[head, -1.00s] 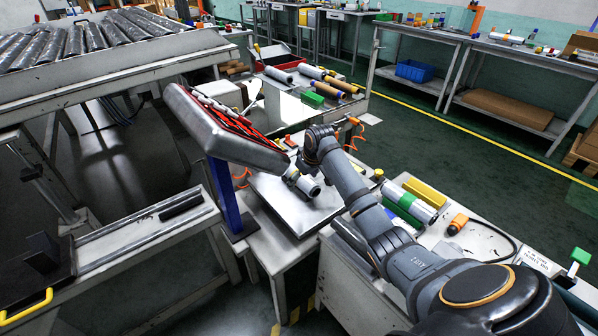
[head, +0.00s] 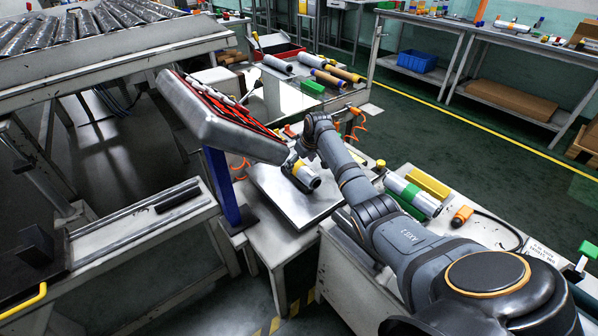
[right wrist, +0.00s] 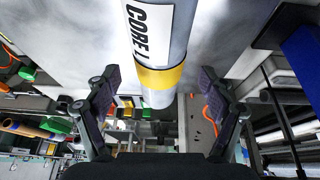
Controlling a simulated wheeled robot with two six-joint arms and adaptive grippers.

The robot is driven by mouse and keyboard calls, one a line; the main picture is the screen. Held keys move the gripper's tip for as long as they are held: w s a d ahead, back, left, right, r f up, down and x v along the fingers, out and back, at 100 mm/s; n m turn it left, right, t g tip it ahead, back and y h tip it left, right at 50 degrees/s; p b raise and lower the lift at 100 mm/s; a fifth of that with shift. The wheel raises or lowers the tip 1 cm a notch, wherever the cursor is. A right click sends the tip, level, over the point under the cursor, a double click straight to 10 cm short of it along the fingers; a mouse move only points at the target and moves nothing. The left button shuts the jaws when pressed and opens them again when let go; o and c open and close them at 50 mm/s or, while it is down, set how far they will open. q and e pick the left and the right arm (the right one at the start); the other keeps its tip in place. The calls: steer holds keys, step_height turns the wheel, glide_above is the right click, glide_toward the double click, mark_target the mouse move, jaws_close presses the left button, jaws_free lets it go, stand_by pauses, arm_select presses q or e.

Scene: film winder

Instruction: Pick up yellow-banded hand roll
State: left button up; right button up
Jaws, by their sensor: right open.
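A silver hand roll (head: 308,178) with a yellow band lies on the square metal tray (head: 290,208) below the tilted metal case. In the right wrist view the yellow band (right wrist: 160,78) crosses the roll, with a white "CORE" label (right wrist: 150,32) beside it. My right gripper (right wrist: 160,84) is open, with one finger on each side of the roll near the band. I cannot tell whether the fingers touch it. In the head view my right wrist partly hides the gripper and the roll's far end. My left gripper is not in view.
The tilted metal case (head: 225,120) on a blue post (head: 222,185) stands close left of the roll. More rolls (head: 330,78) lie on the bench behind.

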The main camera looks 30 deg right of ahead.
steer(key=x, duration=0.2)
steer(key=shift+w+f, duration=0.15)
steer(key=shift+f, duration=0.2)
steer(key=shift+r, duration=0.1)
steer(key=shift+c, duration=0.3)
steer(key=c, duration=1.4)
